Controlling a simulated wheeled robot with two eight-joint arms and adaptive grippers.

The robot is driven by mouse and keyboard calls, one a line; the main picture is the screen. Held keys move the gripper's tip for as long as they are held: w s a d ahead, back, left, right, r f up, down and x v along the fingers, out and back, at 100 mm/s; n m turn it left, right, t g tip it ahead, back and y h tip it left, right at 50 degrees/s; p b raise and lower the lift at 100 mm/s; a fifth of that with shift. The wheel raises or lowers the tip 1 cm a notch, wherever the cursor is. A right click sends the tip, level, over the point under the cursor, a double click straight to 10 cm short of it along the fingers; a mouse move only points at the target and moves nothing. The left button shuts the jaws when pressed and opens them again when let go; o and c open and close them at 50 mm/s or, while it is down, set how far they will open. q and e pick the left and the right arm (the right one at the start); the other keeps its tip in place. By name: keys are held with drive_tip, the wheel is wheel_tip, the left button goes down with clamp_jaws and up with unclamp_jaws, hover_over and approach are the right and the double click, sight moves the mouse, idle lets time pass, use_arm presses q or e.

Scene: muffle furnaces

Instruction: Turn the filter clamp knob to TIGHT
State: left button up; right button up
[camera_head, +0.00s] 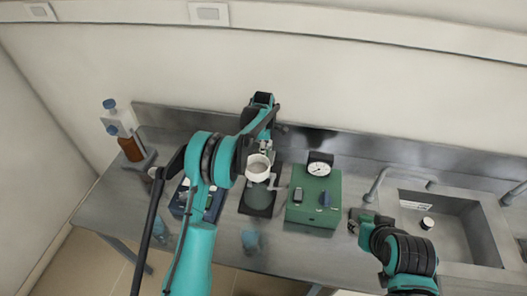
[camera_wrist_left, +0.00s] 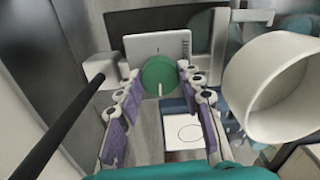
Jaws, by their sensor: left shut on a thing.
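The round green filter clamp knob (camera_wrist_left: 160,74) is on the front of a white block (camera_wrist_left: 150,48) in the left wrist view. A short white line on the knob points down in that view. I cannot read any TIGHT label. My left gripper (camera_wrist_left: 157,72) has its purple-padded fingers on either side of the knob and is shut on it. In the head view my left gripper (camera_head: 265,147) is behind the white funnel cup (camera_head: 258,167), and the knob is hidden. My right gripper (camera_head: 358,221) is near the sink's left edge; its jaws are too small to judge.
The funnel cup (camera_wrist_left: 275,88) stands close to the right of my left gripper in the wrist view. A green box with a gauge (camera_head: 314,197) stands to its right on the bench. A bottle dispenser (camera_head: 127,135) is far left. The sink (camera_head: 445,225) is at right.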

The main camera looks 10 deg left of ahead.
use_arm(q)
drive_tip(key=m+b, duration=0.1)
drive_tip(key=m, duration=0.2)
drive_tip(key=shift+f+b, duration=0.1)
drive_tip(key=shift+b, duration=0.3)
drive_tip(key=m+b, duration=0.2)
drive_tip(key=m, duration=0.2)
drive_tip(key=shift+m, duration=0.3)
drive_tip(key=m+b, duration=0.1)
drive_tip(key=m, duration=0.2)
drive_tip(key=shift+m, duration=0.3)
drive_tip(key=m+b, duration=0.1)
drive_tip(key=m, duration=0.8)
drive_tip(key=shift+b, duration=0.35)
drive_tip(key=m, duration=0.4)
drive_tip(key=shift+m, duration=0.3)
drive_tip(key=m, duration=0.4)
drive_tip(key=shift+b, duration=0.4)
drive_tip(key=m, duration=0.5)
drive_tip(key=shift+m, duration=0.3)
